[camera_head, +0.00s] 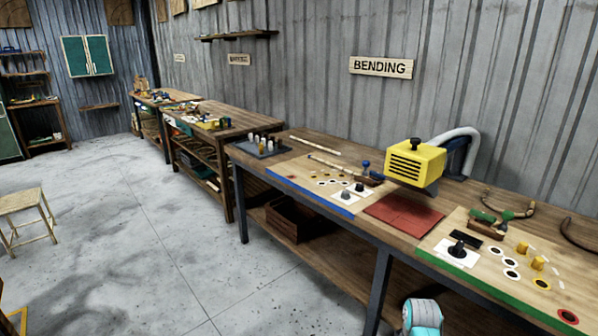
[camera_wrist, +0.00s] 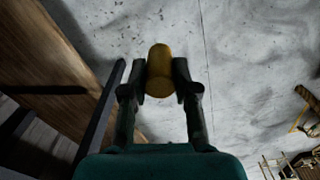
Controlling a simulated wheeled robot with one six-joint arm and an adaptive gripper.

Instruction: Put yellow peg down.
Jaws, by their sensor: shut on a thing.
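In the wrist view, my gripper (camera_wrist: 159,84) is shut on a yellow peg (camera_wrist: 159,66), with one finger on each side of it. The peg is held in the air above the grey concrete floor, beside a wooden bench (camera_wrist: 60,75). In the head view, my gripper and the held peg cannot be made out. Two other yellow pegs (camera_head: 537,263) (camera_head: 522,247) stand on the board with the green edge (camera_head: 470,280) at the right of the bench, near several white discs with dark centres (camera_head: 511,262).
A yellow machine (camera_head: 415,163) with a grey hose stands at the back of the bench. A red mat (camera_head: 403,214) lies in front of it. A dark rack of pegs (camera_head: 262,147) stands at the bench's far end.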

